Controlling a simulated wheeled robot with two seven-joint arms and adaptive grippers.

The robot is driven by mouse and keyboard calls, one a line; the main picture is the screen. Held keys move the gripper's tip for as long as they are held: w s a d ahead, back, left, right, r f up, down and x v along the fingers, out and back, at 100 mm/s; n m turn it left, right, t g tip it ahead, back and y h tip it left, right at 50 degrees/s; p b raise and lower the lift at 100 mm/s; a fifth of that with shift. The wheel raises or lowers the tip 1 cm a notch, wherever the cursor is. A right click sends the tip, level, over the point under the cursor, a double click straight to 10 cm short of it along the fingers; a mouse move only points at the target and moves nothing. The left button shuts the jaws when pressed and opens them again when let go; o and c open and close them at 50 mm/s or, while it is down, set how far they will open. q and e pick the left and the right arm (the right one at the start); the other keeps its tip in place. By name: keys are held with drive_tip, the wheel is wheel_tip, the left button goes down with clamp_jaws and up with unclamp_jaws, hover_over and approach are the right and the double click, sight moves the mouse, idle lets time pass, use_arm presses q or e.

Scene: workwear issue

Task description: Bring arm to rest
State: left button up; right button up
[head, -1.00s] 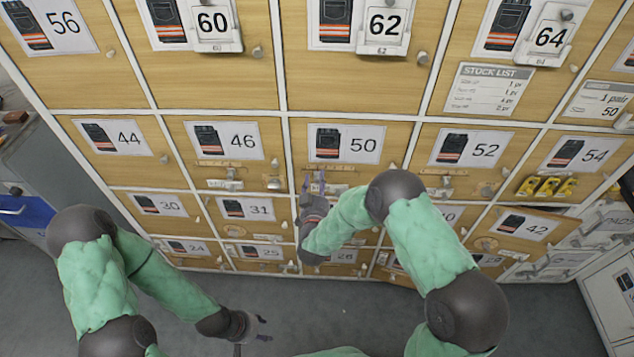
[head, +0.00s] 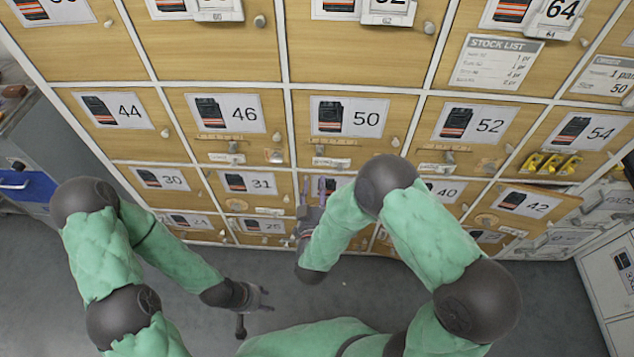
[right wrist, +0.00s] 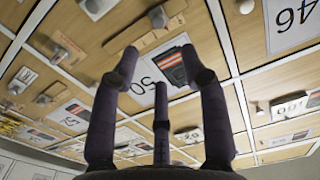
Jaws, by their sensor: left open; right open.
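My right gripper (head: 318,190) is in front of the cabinet, below the door labelled 50 (head: 345,135). In the right wrist view its dark fingers (right wrist: 163,75) are spread with nothing between them. Door 50's label also shows upside down behind the fingers (right wrist: 150,82). My right arm is bent at the elbow and partly hides the lower doors. My left gripper (head: 262,298) hangs low at the left over the grey floor, open and empty. Neither gripper visibly touches a door.
A wall of wooden locker doors with numbered labels fills the background. Door 42 (head: 528,203) seems to stand ajar at the right. Yellow items (head: 550,163) sit by door 54. A grey unit with a blue panel (head: 22,186) is at the left. The floor (head: 225,275) is clear.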

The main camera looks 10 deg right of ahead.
drive_tip(key=shift+f, duration=0.15)
idle(0.3)
drive_tip(key=s+f+g+y, duration=0.3)
drive_tip(key=f+g+y, duration=0.35)
drive_tip(key=f, duration=0.95)
drive_tip(key=s+a+f+g+y, duration=0.1)
drive_tip(key=s+f+g, duration=0.2)
drive_tip(key=s, duration=0.6)
drive_tip(key=s+a+f+g+y, duration=0.1)
drive_tip(key=s+f+g, duration=0.2)
drive_tip(key=s+g, duration=0.4)
drive_tip(key=shift+s+f+n, duration=0.4)
drive_tip(key=shift+s, duration=0.65)
drive_tip(key=shift+g+y, duration=0.25)
